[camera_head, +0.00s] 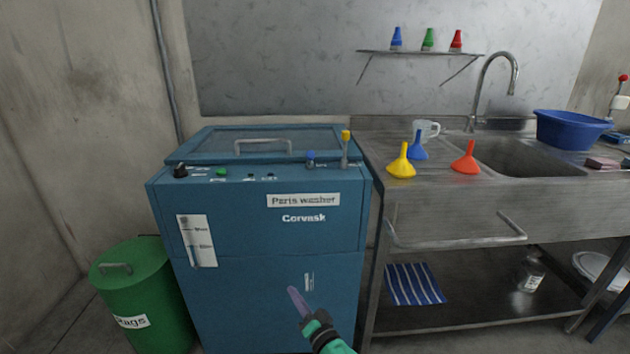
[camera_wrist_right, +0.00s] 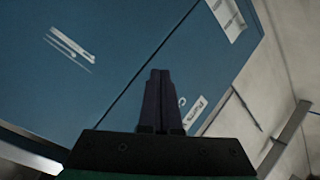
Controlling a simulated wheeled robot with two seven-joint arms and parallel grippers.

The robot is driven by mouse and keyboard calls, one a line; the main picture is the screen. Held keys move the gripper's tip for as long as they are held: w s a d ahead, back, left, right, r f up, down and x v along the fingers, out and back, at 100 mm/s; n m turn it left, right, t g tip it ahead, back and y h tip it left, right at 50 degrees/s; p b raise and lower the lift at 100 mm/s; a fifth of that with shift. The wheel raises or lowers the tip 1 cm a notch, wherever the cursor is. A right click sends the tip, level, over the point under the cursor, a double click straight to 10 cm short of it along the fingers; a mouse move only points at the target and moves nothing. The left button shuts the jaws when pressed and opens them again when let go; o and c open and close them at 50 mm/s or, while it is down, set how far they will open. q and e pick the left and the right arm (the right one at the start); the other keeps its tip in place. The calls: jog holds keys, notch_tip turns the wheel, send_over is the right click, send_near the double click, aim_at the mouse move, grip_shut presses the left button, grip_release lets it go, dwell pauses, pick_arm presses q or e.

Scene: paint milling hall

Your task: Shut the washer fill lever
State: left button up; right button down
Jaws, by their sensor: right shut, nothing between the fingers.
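The blue parts washer (camera_head: 265,235) stands left of the sink bench, with its lid down. A lever with a yellow tip (camera_head: 345,148) stands upright at the right end of its top panel. A small blue knob (camera_head: 311,157) sits just left of it. I cannot tell from any label which one is the fill lever. My right gripper (camera_head: 293,293) is shut and empty, low in front of the washer's front face and well below the top panel. In the right wrist view, its closed fingers (camera_wrist_right: 158,75) show against the blue washer. My left gripper is not in view.
A black knob (camera_head: 180,170) and a green button (camera_head: 221,172) are on the washer panel. A green rags bin (camera_head: 140,295) stands at left. Yellow (camera_head: 401,166), blue (camera_head: 417,148) and red funnels (camera_head: 466,160) stand on the bench beside the lever. A bench rail (camera_head: 458,241) sticks out.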

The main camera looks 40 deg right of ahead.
jog(key=s+d+r+m+t+h+p, duration=0.15)
jog(key=d+r+m+h, duration=0.25)
jog(key=r+m+h, duration=0.55)
jog(key=s+d+r+m+h, duration=0.3)
jog(key=d+r+m+h, duration=0.15)
jog(key=r, duration=1.05)
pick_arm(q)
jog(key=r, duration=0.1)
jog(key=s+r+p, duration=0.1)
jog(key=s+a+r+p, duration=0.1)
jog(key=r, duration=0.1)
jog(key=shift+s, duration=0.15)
pick_arm(e)
jog(key=w+d+r+y, duration=0.1)
jog(key=w+d+r, duration=0.2)
jog(key=w+r, duration=0.3)
jog(key=w, duration=0.4)
jog(key=shift+d+r, duration=0.4)
